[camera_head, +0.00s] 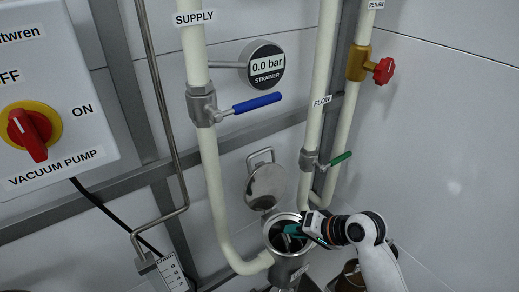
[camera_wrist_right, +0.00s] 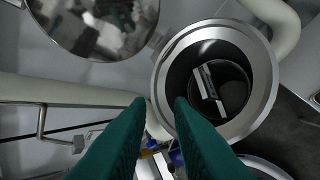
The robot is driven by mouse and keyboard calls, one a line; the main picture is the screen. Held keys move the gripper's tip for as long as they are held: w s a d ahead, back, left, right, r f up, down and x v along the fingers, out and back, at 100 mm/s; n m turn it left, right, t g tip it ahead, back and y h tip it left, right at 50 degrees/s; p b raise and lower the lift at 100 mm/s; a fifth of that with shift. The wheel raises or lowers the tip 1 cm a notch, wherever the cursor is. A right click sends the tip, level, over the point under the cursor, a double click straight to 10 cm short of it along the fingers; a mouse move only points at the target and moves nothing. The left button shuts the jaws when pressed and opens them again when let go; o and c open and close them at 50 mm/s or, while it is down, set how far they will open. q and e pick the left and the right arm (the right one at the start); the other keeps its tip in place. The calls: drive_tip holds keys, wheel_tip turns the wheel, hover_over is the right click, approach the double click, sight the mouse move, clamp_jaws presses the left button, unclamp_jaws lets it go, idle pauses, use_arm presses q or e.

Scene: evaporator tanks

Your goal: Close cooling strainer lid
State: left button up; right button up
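The strainer is a round metal housing (camera_head: 272,246) at the bottom centre of the head view, with its mouth open. Its round, shiny lid (camera_head: 266,187) stands swung up behind the mouth, with a loop handle at its top. In the right wrist view the lid (camera_wrist_right: 95,25) is at the upper left and the housing rim (camera_wrist_right: 268,85) is right of centre. A strainer basket with a bar handle (camera_wrist_right: 210,90) sits inside. My right gripper (camera_head: 292,230) has teal fingers, parted and empty (camera_wrist_right: 160,101), over or beside the mouth. My left gripper is not in view.
Pale pipes (camera_head: 212,170) rise left and right of the strainer. A blue-handled valve (camera_head: 255,103), a green-handled valve (camera_head: 340,159) and a gauge reading 0.0 bar (camera_head: 264,66) are above. A vacuum pump switch box (camera_head: 75,110) is at the left. The right wall is bare.

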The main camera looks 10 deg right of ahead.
sight(266, 151)
drive_tip(key=w+d+r+m+t+y, duration=0.3)
drive_tip(key=w+r+m+t+y, duration=0.15)
drive_tip(key=w+r, duration=0.85)
drive_tip(key=shift+m+g, duration=0.25)
drive_tip(key=shift+g, duration=0.2)
drive_tip(key=p+x, duration=0.1)
drive_tip(key=x, duration=0.2)
drive_tip(key=a+r+p+x, duration=0.1)
drive_tip(key=x, duration=0.2)
drive_tip(key=s+p+x, duration=0.1)
drive_tip(key=x, duration=0.3)
drive_tip(key=shift+a+r, duration=0.25)
drive_tip(key=shift+a, duration=0.15)
drive_tip(key=shift+w+f, duration=0.1)
clamp_jaws()
